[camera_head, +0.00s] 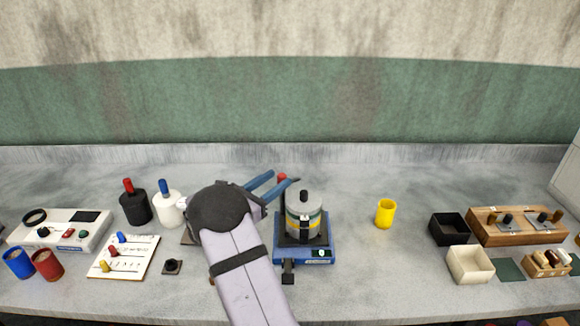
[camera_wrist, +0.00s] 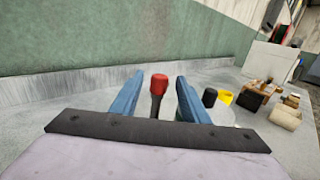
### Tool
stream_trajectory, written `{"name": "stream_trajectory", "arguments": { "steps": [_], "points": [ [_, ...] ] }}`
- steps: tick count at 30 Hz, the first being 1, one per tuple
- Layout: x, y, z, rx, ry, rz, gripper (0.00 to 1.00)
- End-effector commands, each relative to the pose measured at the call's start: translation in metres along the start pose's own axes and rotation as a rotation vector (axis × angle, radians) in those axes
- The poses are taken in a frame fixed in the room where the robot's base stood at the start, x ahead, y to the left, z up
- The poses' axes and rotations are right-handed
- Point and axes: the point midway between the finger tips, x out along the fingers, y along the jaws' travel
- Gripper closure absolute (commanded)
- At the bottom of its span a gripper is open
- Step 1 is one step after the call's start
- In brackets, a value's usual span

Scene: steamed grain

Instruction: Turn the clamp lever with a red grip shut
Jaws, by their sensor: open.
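The clamp lever's red grip (camera_head: 282,177) shows at the back left of the pot, by my fingertips. In the wrist view the red grip (camera_wrist: 159,80) stands upright on a dark stem between my two blue fingers. My gripper (camera_head: 280,179) is open, with one finger on each side of the grip; gaps show on both sides. The pot (camera_head: 304,218) is grey with coloured bands and a black knob, and stands on a blue base (camera_head: 284,255) with a small display.
A yellow cup (camera_head: 385,214) stands right of the pot. A black bottle (camera_head: 135,207) and a white bottle (camera_head: 168,210) stand to the left, near a white control box (camera_head: 60,231). A black box (camera_head: 448,229) and a wooden block (camera_head: 515,228) are at the right. The counter behind the pot is clear.

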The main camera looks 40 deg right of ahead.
Motion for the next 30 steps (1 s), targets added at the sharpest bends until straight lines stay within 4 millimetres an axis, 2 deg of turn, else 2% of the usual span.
{"name": "stream_trajectory", "arguments": {
  "steps": [10,24,30],
  "points": [
    [0.007,-0.001,0.000,-0.008,0.000,0.011,0.59],
    [0.062,0.000,0.001,-0.008,0.001,0.009,0.59],
    [0.072,0.000,-0.001,-0.009,0.000,0.011,0.59]
  ]
}}
